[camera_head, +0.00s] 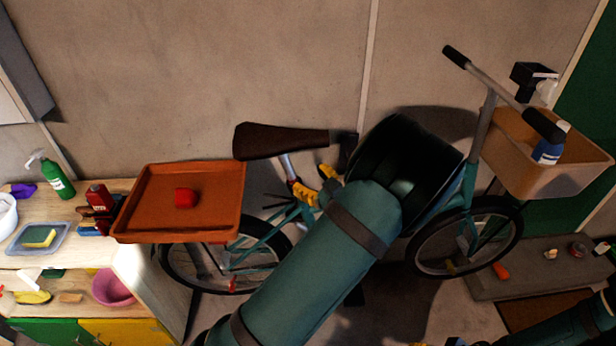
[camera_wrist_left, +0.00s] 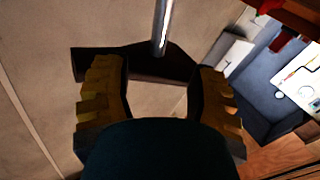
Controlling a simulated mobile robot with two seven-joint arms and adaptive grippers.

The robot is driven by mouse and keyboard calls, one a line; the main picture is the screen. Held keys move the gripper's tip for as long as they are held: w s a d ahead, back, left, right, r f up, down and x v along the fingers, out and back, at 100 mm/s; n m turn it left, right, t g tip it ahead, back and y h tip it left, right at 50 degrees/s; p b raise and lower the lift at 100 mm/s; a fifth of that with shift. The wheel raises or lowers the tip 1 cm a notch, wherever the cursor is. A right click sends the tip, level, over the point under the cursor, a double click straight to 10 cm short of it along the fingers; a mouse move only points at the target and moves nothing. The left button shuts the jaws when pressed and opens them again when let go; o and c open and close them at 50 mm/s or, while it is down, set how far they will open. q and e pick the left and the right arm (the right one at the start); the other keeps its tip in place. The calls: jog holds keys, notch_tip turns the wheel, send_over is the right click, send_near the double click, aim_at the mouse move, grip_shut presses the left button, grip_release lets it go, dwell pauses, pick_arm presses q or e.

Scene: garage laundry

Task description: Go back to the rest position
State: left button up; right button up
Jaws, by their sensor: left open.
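My left gripper (camera_head: 316,184) has yellow fingers and is open. In the head view it appears beside the bicycle's seat post (camera_head: 289,166), just below the dark brown saddle (camera_head: 285,141). In the left wrist view the open fingers (camera_wrist_left: 160,88) frame the dark saddle (camera_wrist_left: 150,65) and the silver post (camera_wrist_left: 163,25). Nothing is clamped between them; whether they touch the bicycle is unclear. My right arm (camera_head: 575,328) shows at the bottom right. Yellow parts of what looks like its gripper (camera_head: 455,341) are cut off by the bottom edge.
A teal bicycle (camera_head: 262,246) stands against the wall, with a front basket (camera_head: 509,160) holding a blue bottle (camera_head: 549,146). An orange tray (camera_head: 150,216) with a red block (camera_head: 186,198) is behind its saddle. A cluttered wooden counter (camera_head: 85,207) stands left. A low platform (camera_head: 525,278) is right.

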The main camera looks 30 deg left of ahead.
dwell(0.3)
pick_arm(q)
jog(key=s+d+f+m+h+b, duration=0.2)
jog(key=s+f+m+h, duration=0.3)
jog(key=f, duration=0.7)
jog(key=s+d+f+m+h+b, duration=0.1)
jog(key=d+f+m+h+b, duration=0.15)
jog(key=f+h, duration=0.65)
jog(key=s+d+f+m+g+h+b, duration=0.1)
jog(key=s+d+f+m+g+h, duration=0.1)
jog(key=s+d, duration=0.4)
jog(key=s+d+f+m+g+h, duration=0.3)
jog(key=s+d+f+m+h, duration=0.1)
jog(key=s+d+f, duration=0.2)
jog(key=s+d, duration=0.1)
jog(key=s, duration=0.1)
jog(key=shift+s+f+b, duration=0.25)
jog(key=shift+s+b, duration=0.05)
jog(key=shift+b, duration=0.1)
